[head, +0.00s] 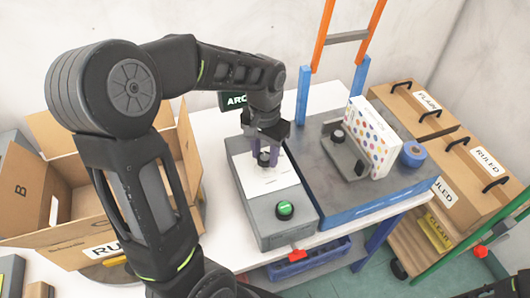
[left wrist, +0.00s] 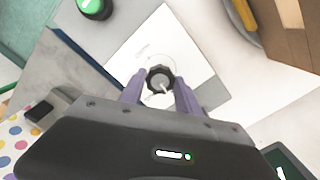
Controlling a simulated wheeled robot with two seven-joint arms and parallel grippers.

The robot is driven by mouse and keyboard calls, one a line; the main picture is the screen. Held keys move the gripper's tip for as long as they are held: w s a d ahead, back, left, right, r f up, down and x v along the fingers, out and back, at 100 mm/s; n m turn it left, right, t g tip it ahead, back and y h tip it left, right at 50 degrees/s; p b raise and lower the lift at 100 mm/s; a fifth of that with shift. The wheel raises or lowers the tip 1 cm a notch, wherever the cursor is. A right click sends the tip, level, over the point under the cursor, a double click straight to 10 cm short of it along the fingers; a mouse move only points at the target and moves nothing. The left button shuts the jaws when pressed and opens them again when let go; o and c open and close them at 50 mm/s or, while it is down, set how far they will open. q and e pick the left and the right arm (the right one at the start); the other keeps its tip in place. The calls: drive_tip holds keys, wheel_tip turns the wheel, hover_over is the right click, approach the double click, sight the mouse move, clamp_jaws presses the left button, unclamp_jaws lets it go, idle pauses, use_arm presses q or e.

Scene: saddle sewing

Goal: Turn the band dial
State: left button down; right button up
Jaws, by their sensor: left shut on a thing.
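The band dial is a dark round knob (head: 264,157) on a white plate on top of a grey box (head: 254,209). In the left wrist view the dial (left wrist: 160,79) shows a light pointer mark and a thin circle printed around it. My left gripper (head: 267,150) comes down over the dial from above. Its purple fingers (left wrist: 160,92) stand on either side of the dial and are shut on it. My right gripper is not in view; only a piece of dark arm shows at the bottom edge.
A green button (head: 285,209) sits on the box's near end. A dotted carton (head: 372,138) and blue tape roll (head: 412,154) stand on the grey bench to the right. An open cardboard box (head: 50,182) stands left.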

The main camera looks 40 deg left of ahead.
sight(265, 157)
use_arm(q)
drive_tip(key=shift+n+b, duration=0.35)
drive_tip(key=shift+n, duration=0.75)
drive_tip(key=c, duration=0.9)
unclamp_jaws()
drive_tip(key=shift+o, duration=0.2)
drive_tip(key=shift+r, duration=0.1)
wheel_tip(265, 157, up, 8)
drive_tip(key=shift+f+b, duration=0.15)
drive_tip(key=shift+b, duration=0.3)
